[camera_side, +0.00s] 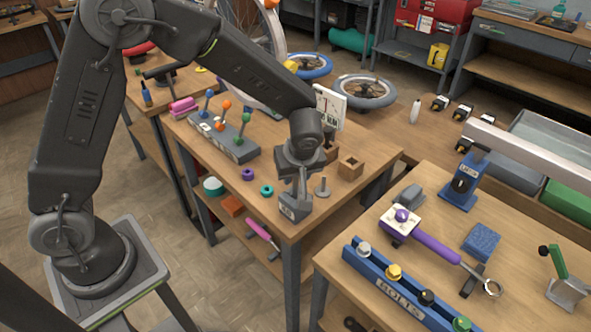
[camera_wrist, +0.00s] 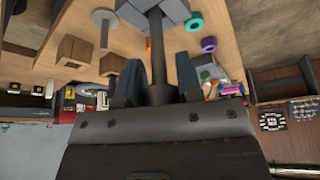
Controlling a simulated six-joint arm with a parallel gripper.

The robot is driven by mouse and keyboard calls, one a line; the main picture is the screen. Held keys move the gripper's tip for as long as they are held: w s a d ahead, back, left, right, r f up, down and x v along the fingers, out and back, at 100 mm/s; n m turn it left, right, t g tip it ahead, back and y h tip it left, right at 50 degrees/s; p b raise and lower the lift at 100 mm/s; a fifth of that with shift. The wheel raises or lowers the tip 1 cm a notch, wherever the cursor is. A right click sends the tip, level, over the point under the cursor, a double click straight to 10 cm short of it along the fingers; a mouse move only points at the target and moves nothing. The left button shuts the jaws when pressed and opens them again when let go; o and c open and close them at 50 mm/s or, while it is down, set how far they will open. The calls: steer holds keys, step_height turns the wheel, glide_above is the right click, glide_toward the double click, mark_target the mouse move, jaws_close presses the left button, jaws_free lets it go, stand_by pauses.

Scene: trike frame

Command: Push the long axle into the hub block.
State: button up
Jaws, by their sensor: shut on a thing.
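The grey hub block (camera_side: 291,208) sits at the front corner of the middle wooden table; it also shows at the top of the wrist view (camera_wrist: 150,5). My gripper (camera_side: 299,181) is directly above it, pointing down. In the wrist view, a dark rod, apparently the long axle (camera_wrist: 157,50), runs between the two fingers (camera_wrist: 158,78) towards the block. My gripper is shut on it. The axle's far end meets the block's outline, but I cannot tell how deep it sits. In the side view the fingers and block hide the axle.
A grey flanged peg (camera_side: 322,188) stands right of the block, with wooden blocks (camera_side: 350,167) behind. Teal (camera_side: 267,190) and purple (camera_side: 248,174) rings lie left. A grey rack with coloured knobs (camera_side: 225,140) stands farther back. The table's front edge is close.

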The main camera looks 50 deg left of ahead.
steer(key=shift+f, duration=1.2)
steer(key=o, duration=1)
steer(key=shift+o, duration=0.2)
steer(key=v, duration=1.3)
steer(key=shift+r, duration=0.4)
steer(key=shift+s+d, duration=0.1)
steer(key=shift+s, duration=0.05)
steer(key=s+a+r+m+t+h, duration=0.1)
steer(key=s+a+r+m, duration=0.3)
steer(key=s, duration=0.5)
steer(key=s+a+r+m+t+h, duration=0.2)
steer(key=s+a+r+m+h, duration=0.1)
steer(key=s+m, duration=0.5)
steer(key=shift+s+a+r+m+t, duration=0.35)
steer(key=shift+s+r, duration=0.3)
steer(key=shift+s, duration=0.15)
